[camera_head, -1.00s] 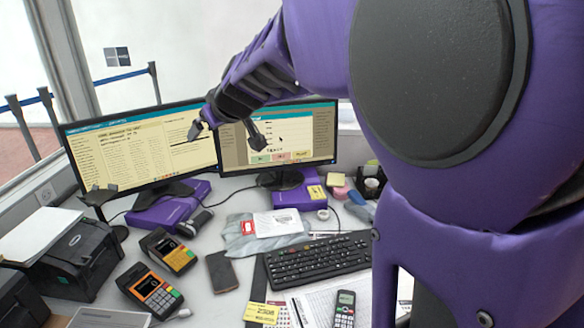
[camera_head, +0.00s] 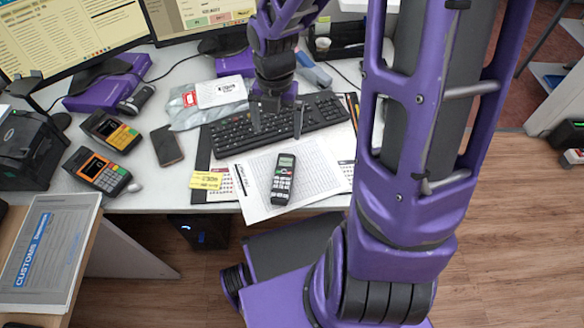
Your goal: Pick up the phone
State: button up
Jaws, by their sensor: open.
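A dark handset with a keypad and small screen (camera_head: 283,178) lies on white printed sheets near the desk's front edge. A flat dark smartphone (camera_head: 167,145) lies further left on the desk, beside the card terminals. My gripper (camera_head: 277,130) points down over the black keyboard, just behind the handset in the picture. Its two fingers are apart with nothing between them. I cannot tell its exact height above the keyboard. Both phones are in full view.
The keyboard (camera_head: 232,133) is partly hidden behind my gripper. Two card terminals (camera_head: 103,171) stand at left, and a grey plastic bag (camera_head: 190,117) lies behind the smartphone. Monitors stand at the back. A yellow slip (camera_head: 206,180) lies left of the handset. Bare desk shows around the smartphone.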

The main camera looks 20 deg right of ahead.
jog(key=n+b, duration=0.1)
jog(key=b, duration=0.6)
send_near(283, 174)
notch_tip(283, 174, down, 9)
jog(key=shift+w, duration=0.1)
grip_shut()
dwell(0.3)
